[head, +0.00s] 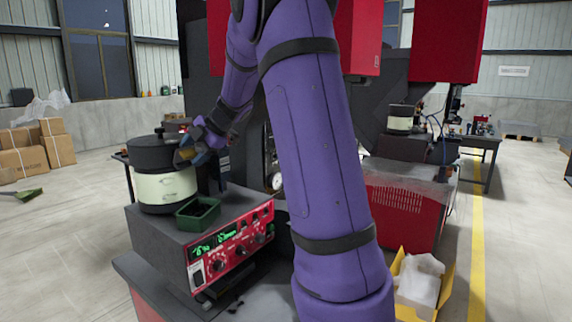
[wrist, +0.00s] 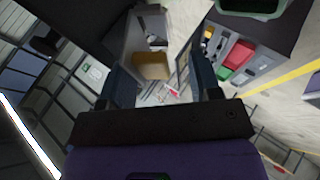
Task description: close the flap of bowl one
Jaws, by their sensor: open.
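A bowl feeder (head: 165,188) with a black top and a cream band stands on the control box at left; no label tells me whether it is bowl one. My gripper (head: 186,152) is at its right side, near the rim. In the wrist view my gripper (wrist: 162,85) has its two fingers wide apart. A tan plate (wrist: 151,66), which looks like the flap, shows beyond and between the fingers at the end of a grey channel (wrist: 138,35). I cannot tell whether the fingers touch it. In the head view the gripper partly hides this area.
A green tray (head: 198,213) sits on the control box (head: 230,250), just below and right of my gripper. A second similar bowl feeder (head: 400,120) stands farther back at right. A yellow box (head: 440,288) is on the floor at right. Cartons (head: 22,152) stand far left.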

